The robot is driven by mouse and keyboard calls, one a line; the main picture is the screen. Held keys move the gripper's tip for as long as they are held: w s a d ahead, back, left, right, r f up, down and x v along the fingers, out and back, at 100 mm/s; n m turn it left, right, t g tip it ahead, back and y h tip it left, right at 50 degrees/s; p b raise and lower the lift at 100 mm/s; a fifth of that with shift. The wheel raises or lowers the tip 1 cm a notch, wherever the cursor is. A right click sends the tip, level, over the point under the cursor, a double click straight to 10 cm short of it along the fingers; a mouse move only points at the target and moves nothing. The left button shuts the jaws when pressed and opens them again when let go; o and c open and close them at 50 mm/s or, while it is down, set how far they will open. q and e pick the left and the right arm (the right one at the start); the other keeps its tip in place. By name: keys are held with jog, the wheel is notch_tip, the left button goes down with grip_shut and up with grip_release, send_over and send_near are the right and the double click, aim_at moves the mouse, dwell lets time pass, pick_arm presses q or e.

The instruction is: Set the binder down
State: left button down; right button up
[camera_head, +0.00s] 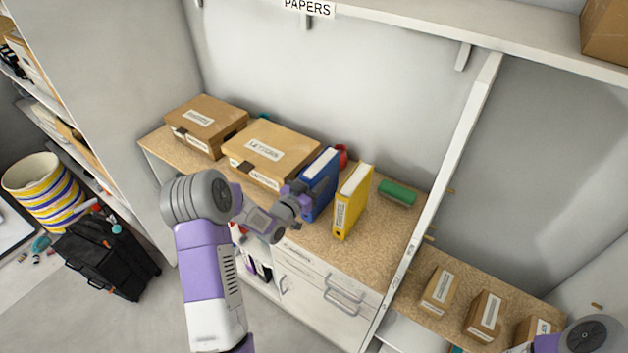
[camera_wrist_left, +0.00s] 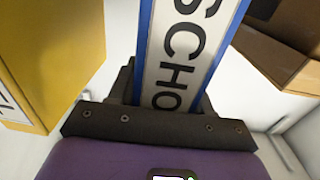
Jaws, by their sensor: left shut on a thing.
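A blue binder (camera_head: 322,180) stands upright on the wood-topped counter (camera_head: 318,238), its spine facing me. My left gripper (camera_head: 300,197) is shut on the binder's spine side. In the left wrist view the blue binder (camera_wrist_left: 188,50) shows a white spine label reading "SCHO", held between the dark jaws (camera_wrist_left: 160,110). I cannot tell from these views whether its base touches the counter. A yellow binder (camera_head: 352,200) stands just to its right and also shows at the left of the wrist view (camera_wrist_left: 50,50). Part of my right arm shows at the bottom right; its gripper fingers do not.
Two cardboard boxes (camera_head: 270,150) (camera_head: 207,124) stand left of the binder. A red object (camera_head: 342,155) is behind it, and a green roll (camera_head: 397,193) lies right of the yellow binder. A white upright post (camera_head: 440,185) bounds the counter on the right. Several small boxes (camera_head: 485,314) stand beyond.

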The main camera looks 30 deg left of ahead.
pick_arm(q)
jog(key=shift+f+b, duration=0.1)
jog(key=shift+b, duration=0.2)
jog(key=shift+c, duration=2.4)
grip_release()
jog(key=shift+r+p, duration=0.2)
jog(key=shift+p, duration=0.2)
jog(key=s+b, duration=0.1)
jog(key=s, duration=1.1)
jog(key=shift+a, duration=0.45)
jog(key=shift+f, duration=0.1)
